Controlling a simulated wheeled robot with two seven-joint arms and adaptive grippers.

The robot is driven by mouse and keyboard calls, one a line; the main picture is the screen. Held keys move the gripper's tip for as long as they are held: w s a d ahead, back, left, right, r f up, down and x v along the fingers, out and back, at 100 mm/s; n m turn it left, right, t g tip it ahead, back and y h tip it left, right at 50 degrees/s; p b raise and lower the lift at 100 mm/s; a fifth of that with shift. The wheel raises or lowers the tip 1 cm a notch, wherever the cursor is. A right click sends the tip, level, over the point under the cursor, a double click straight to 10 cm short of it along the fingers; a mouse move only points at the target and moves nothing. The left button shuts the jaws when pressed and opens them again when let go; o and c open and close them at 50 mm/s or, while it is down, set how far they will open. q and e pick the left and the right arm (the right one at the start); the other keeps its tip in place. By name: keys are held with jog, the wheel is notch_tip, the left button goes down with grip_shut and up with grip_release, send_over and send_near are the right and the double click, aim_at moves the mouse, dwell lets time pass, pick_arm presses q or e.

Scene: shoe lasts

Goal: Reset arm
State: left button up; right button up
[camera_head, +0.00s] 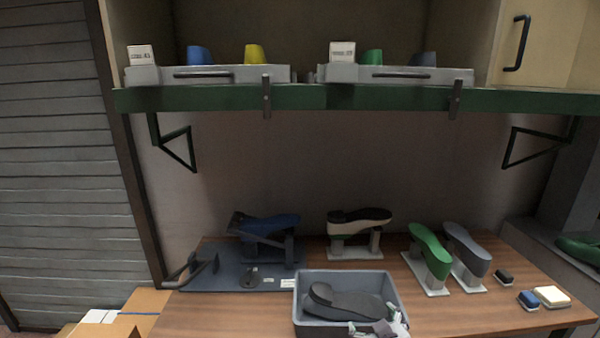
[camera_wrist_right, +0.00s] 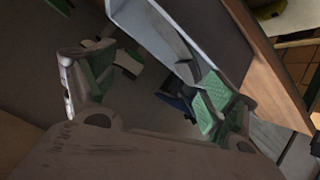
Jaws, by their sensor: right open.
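My right gripper (camera_wrist_right: 155,88) is open in the right wrist view, its two green-padded fingers spread apart with no object visibly held between them. In the head view its fingertips (camera_head: 378,328) show at the bottom edge, by the near right corner of a grey bin (camera_head: 403,292). A wall of the bin also appears to cross the wrist view (camera_wrist_right: 165,35) close to the fingers. Dark soles (camera_head: 345,302) lie inside the bin. I cannot tell whether the fingers touch the bin. My left gripper is not in view.
On the wooden table (camera_head: 225,315) stand a blue last (camera_head: 270,224) on a dark fixture, a black-and-cream shoe (camera_head: 358,221), a green last (camera_head: 430,248) and a grey last (camera_head: 466,247). Small blocks (camera_head: 551,296) lie at right. A green-edged shelf (camera_head: 370,98) with trays hangs above.

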jog(key=s+d+f+m+g, duration=0.2)
jog(key=s+f+g, duration=0.2)
jog(key=s+f, duration=0.4)
jog(key=s+d+f+m+g, duration=0.1)
jog(key=s+d+f+g, duration=0.1)
jog(key=s+f+g, duration=0.6)
jog(key=s+f+t+p, duration=0.1)
jog(key=s+f+p, duration=0.15)
jog(key=f, duration=1.05)
jog(key=s+f+t+p, duration=0.1)
jog(key=s+f, duration=0.2)
jog(key=f, duration=1.1)
jog(key=s+d+f+p, duration=0.1)
jog(key=s+d+f, duration=0.1)
jog(key=s+f, duration=0.6)
jog(key=s+d+f+g+p, duration=0.1)
jog(key=s+d+f, duration=0.1)
jog(key=s+f, duration=0.7)
jog(key=s, duration=0.5)
jog(key=shift+w+a+f, duration=0.1)
jog(key=shift+w+a, duration=0.05)
